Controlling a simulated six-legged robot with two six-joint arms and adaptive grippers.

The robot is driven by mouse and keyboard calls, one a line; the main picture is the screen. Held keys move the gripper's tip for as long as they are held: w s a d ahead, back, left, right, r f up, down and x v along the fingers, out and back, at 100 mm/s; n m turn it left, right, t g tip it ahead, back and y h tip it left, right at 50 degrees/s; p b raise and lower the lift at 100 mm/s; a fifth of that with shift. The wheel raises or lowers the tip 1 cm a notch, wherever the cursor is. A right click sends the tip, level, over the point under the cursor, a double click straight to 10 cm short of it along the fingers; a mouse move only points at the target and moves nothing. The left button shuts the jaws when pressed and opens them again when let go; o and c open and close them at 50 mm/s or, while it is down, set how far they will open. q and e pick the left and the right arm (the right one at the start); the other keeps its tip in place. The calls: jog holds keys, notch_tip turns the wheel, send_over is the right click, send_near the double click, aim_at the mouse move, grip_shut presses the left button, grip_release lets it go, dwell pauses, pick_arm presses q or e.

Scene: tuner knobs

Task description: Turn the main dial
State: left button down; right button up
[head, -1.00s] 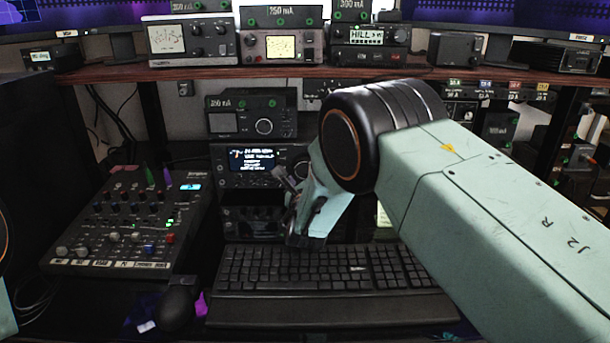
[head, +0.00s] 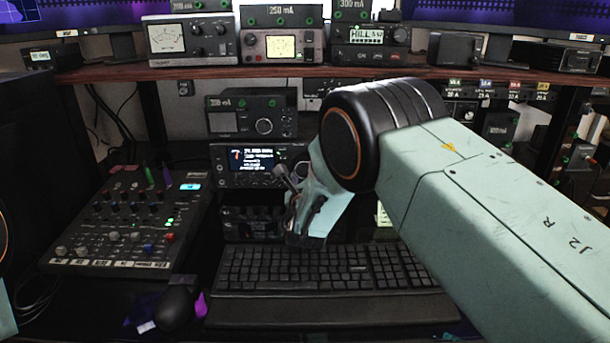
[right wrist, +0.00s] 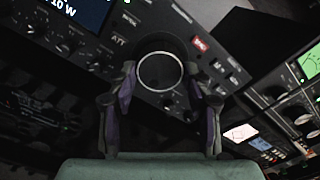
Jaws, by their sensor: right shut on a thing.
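The main dial (right wrist: 160,72) is a dark round knob with a pale ring on its face, seen in the right wrist view. It sits on the front of a black radio (head: 228,181) with a lit screen, on the middle of the desk in the head view. My right gripper (right wrist: 160,82) has one finger on each side of the dial and is shut on it. In the head view, my right gripper (head: 284,178) and wrist cover the dial and the right part of the radio. My left gripper is out of view.
A keyboard (head: 325,270) lies below my right wrist. A mixer (head: 120,220) stands at left, with a mouse (head: 178,303) in front. Another radio (head: 222,123) stands above the dial's radio. A wooden shelf (head: 200,72) with several devices runs across the back.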

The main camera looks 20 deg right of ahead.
jog(key=m+b, duration=0.2)
jog(key=m, duration=0.2)
jog(key=shift+f+m+b, duration=0.1)
jog(key=shift+m+b, duration=0.3)
jog(key=m+b, duration=0.2)
jog(key=m, duration=0.2)
jog(key=shift+a+b, duration=0.1)
jog(key=shift+b, duration=0.3)
jog(key=m+b, duration=0.3)
jog(key=m, duration=0.2)
jog(key=m+b, duration=0.3)
jog(key=shift+m, duration=0.3)
jog(key=shift+a+r+m+b, duration=0.15)
jog(key=shift+m+b, duration=0.3)
jog(key=shift+m, duration=0.65)
jog(key=shift+r+m, duration=0.1)
jog(key=shift+m, duration=0.8)
jog(key=o, duration=1.1)
